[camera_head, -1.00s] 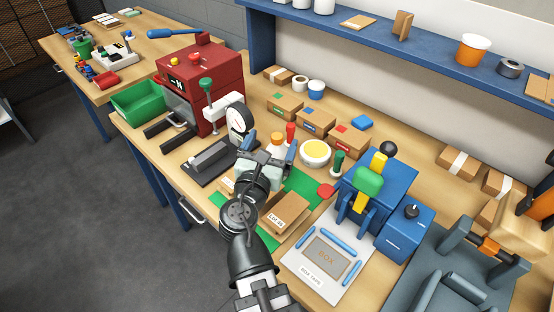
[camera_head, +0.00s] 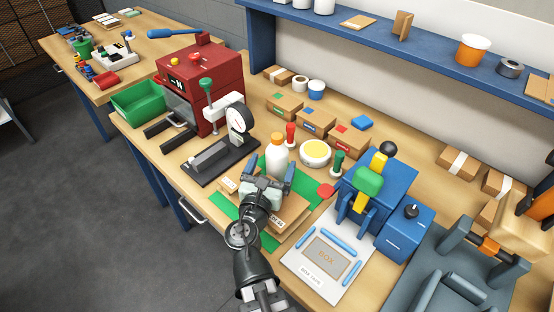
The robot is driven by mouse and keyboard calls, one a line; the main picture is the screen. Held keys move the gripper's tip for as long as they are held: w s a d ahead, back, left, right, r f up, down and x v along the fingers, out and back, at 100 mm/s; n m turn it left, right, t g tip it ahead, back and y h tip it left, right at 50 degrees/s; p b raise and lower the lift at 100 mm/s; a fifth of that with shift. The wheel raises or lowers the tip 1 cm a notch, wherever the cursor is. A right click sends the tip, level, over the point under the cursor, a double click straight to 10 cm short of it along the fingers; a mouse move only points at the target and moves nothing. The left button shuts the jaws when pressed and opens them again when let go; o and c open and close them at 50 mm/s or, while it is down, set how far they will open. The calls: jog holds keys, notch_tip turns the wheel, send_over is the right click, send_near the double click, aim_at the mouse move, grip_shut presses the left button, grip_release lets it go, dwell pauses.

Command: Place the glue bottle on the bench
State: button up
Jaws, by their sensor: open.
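The glue bottle (camera_head: 277,160), white with an orange cap, stands upright near the far part of the green mat (camera_head: 226,207). Its base is partly hidden, so I cannot tell whether it rests on the mat or on the bare bench (camera_head: 215,180). My gripper (camera_head: 269,173) is open just on the near side of the bottle, its fingers spread to left and right. I see no grip on the bottle; whether a finger touches it is unclear.
Cardboard boxes (camera_head: 286,216) lie under and beside my gripper. A blue press (camera_head: 384,190) stands farther right.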

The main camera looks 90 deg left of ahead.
aim_at(279, 147)
jog(key=shift+x, duration=3.55)
jog(key=c, duration=1.5)
jog(key=shift+o, duration=0.2)
jog(key=shift+r, duration=5.1)
